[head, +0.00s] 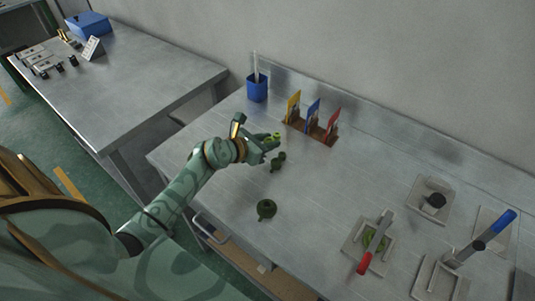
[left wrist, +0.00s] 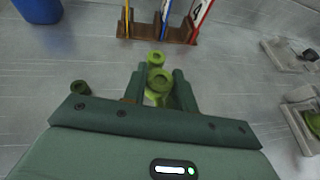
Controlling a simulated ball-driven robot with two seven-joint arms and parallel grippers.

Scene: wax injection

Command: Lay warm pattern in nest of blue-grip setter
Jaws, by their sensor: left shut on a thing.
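My left gripper (head: 266,143) is shut on a bright yellow-green pattern (head: 275,136), held over the workbench left of the card rack. In the left wrist view the pattern (left wrist: 157,60) sits between the two fingers (left wrist: 160,88), its ringed end pointing away from me. The blue-grip setter (head: 500,222) is at the far right of the bench, its handle tilted up over a pale plate (head: 437,279); I see no pattern on that plate. Darker green patterns lie on the bench, one (head: 278,161) close beside the gripper and one (head: 266,209) nearer me. My right gripper is not in view.
The red-grip setter (head: 365,261) has green in its nest. A black-knobbed fixture (head: 433,202) stands behind. The rack (head: 326,136) with yellow, blue and red cards and a blue cup (head: 257,90) are at the back. The middle of the bench is clear.

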